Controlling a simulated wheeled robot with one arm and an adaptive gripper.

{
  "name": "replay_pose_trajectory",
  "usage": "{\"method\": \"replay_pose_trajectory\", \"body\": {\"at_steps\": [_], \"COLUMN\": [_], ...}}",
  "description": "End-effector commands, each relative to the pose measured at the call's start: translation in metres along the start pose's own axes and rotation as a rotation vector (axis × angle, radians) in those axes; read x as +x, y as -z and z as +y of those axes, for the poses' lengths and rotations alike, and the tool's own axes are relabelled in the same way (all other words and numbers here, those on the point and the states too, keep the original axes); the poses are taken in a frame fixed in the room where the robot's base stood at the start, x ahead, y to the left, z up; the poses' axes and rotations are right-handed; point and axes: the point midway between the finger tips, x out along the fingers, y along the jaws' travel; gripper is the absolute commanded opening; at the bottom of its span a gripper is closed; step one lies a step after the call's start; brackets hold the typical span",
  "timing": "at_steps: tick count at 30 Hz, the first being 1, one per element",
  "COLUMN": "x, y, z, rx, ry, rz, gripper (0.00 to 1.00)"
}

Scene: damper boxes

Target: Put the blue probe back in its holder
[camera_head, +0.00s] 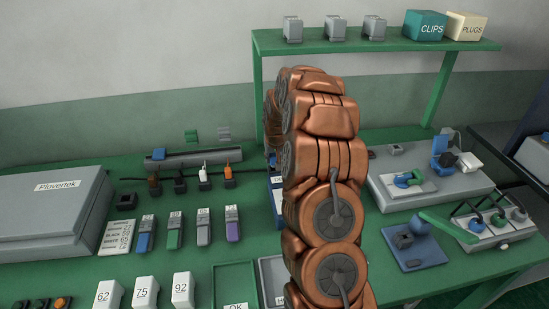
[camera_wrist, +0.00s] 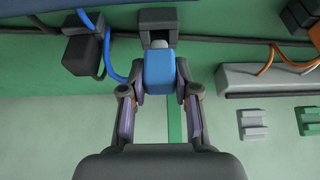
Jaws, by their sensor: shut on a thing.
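In the wrist view my gripper (camera_wrist: 159,92) is shut on the blue probe (camera_wrist: 159,72), one finger on each side of its body. A pale collar shows at the probe's far end, right against a dark square block (camera_wrist: 158,18) that looks like its holder. I cannot tell whether the tip is in the block or only in line with it. A blue cable (camera_wrist: 110,62) curves down to the left of the gripper. In the head view my arm hides the gripper, probe and block.
In the wrist view another dark block (camera_wrist: 84,52) stands left of the gripper, and a grey rail (camera_wrist: 268,82) with orange cables is at the right. In the head view several probes stand in dark holders, including a white one (camera_head: 203,170); a grey case (camera_head: 50,215) is at left.

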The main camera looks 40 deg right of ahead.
Motion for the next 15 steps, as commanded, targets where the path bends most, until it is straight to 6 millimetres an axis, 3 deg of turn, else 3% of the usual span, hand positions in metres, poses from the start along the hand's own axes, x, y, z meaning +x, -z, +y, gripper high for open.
{"method": "replay_pose_trajectory", "body": {"at_steps": [15], "x": [0.0046], "y": [-0.0019], "z": [0.0001], "rx": [0.0], "ry": [0.0], "rz": [0.0], "gripper": [0.0]}}
